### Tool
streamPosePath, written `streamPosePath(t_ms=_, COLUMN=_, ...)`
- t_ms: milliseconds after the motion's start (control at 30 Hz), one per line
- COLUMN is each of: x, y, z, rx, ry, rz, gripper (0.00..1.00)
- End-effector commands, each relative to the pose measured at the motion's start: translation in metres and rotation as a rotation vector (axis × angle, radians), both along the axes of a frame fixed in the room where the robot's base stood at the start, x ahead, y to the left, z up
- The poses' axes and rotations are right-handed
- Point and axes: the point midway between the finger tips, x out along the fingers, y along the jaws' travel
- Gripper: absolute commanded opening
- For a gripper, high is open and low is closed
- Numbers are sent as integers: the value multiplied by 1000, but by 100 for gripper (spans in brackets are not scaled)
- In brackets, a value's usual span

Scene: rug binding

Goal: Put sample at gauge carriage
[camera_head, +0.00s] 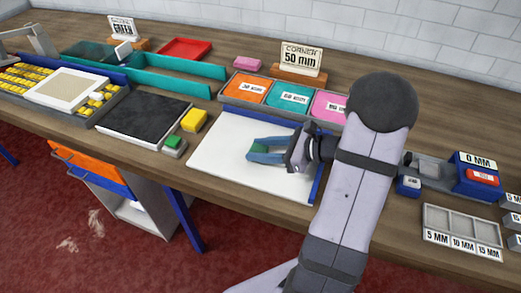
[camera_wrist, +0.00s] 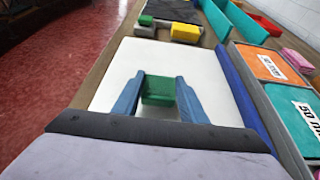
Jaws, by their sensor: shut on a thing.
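My gripper (camera_wrist: 159,92) has blue fingers and is shut on a green block, the sample (camera_wrist: 158,89), over the white board. The sample shows as a small green patch between the fingers in the head view (camera_head: 257,151). I cannot tell whether it touches the board. The gauge carriage seems to be part of the grey and blue gauge (camera_head: 428,170) at the right, which has a "0 MM" display (camera_head: 479,161). My arm stands between the board and the gauge in the head view. The gauge is out of the wrist view.
The white board (camera_head: 215,160) has blue edges on its far and right sides. Behind it is a grey tray with orange (camera_head: 251,89), teal and pink sections. A "CORNER 50 mm" sign (camera_head: 301,60) stands behind. A slotted grey tray (camera_head: 461,222) lies before the gauge. A yellow block (camera_head: 194,120) sits left.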

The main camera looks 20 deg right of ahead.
Motion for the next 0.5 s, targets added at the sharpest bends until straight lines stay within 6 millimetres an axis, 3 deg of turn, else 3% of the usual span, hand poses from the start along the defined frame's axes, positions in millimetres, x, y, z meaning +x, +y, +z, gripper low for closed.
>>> streamPosePath(t_ms=500, x=0, y=0, z=-11, rx=-1, ry=0, rz=0, gripper=17)
